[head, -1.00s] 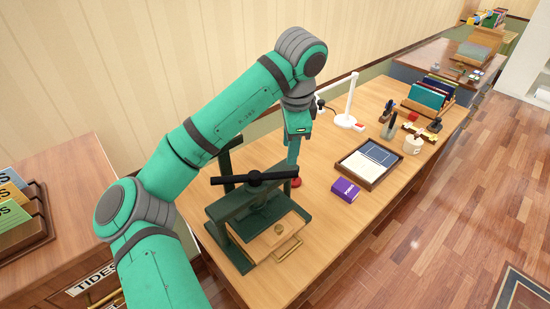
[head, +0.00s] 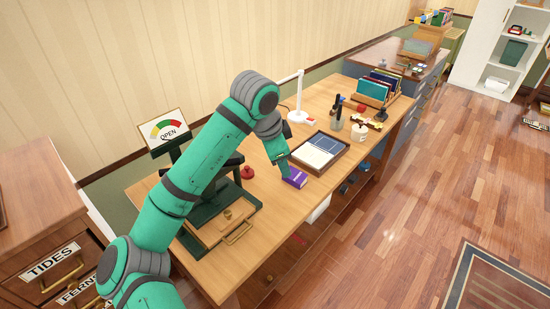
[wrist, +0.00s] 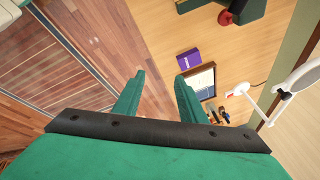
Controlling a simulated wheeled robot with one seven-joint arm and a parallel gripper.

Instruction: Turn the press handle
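The dark green press (head: 205,212) stands at the near left of the wooden desk, with a wooden block and brass pull on its base. My arm crosses in front of it and hides most of its black bar handle; a dark end (head: 235,159) shows right of the arm. In the wrist view a piece of the green press (wrist: 262,10) shows at the top edge. My gripper (head: 281,163) is to the right of the press, above or beside the purple box (head: 296,177), away from the handle. In the wrist view my gripper (wrist: 159,78) has its fingers apart with nothing between them.
A framed tray (head: 319,151), white lamp (head: 299,100), mug (head: 359,131) and book rack (head: 372,95) stand farther right. The floor (head: 400,210) at right is clear.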

